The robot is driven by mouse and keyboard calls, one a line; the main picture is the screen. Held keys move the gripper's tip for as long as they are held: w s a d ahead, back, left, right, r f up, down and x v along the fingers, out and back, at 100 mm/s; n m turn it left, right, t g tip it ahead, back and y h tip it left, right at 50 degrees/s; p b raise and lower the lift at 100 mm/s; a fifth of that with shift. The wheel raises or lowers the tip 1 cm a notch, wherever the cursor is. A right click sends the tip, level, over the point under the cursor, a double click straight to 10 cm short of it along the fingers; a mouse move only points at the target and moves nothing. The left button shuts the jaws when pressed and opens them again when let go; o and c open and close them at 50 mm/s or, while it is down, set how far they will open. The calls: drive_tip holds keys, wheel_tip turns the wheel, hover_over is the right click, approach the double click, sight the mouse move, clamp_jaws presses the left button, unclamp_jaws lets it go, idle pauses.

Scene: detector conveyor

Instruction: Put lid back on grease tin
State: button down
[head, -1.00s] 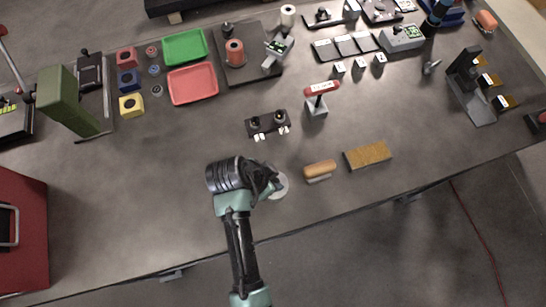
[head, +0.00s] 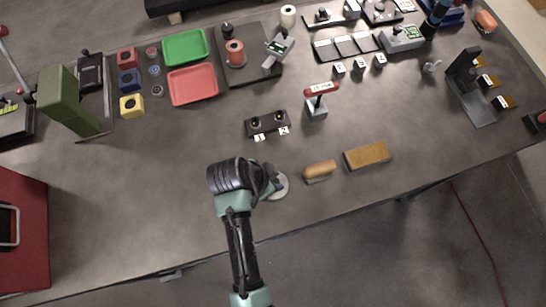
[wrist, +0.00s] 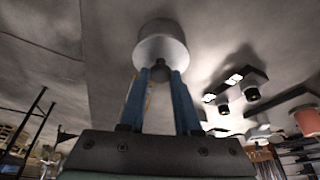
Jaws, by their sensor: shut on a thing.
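My gripper (wrist: 160,76) has its two blue fingers shut on the dark round knob (wrist: 160,71) of the lid in the wrist view. The pale grey lid (wrist: 162,50) lies directly beyond the knob, in line with a pale round tin body (wrist: 158,27). I cannot tell whether the lid is fully seated on the tin or just against it. In the head view, a pale disc (head: 282,187) shows at the right side of my gripper (head: 270,183), partly hidden by it, near the table's front edge.
A tan-handled brush (head: 320,170) and a brown block (head: 367,155) lie right of the gripper. A black two-knob fixture (head: 267,123) and a red-topped stand (head: 318,100) are behind it.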

idle(0.3)
drive_tip(key=c, duration=0.5)
unclamp_jaws()
drive_tip(key=o, duration=0.5)
drive_tip(key=shift+c, duration=0.2)
drive_tip(key=shift+r+p, duration=3.5)
drive_tip(key=shift+r, duration=0.05)
drive_tip(key=shift+f, duration=0.1)
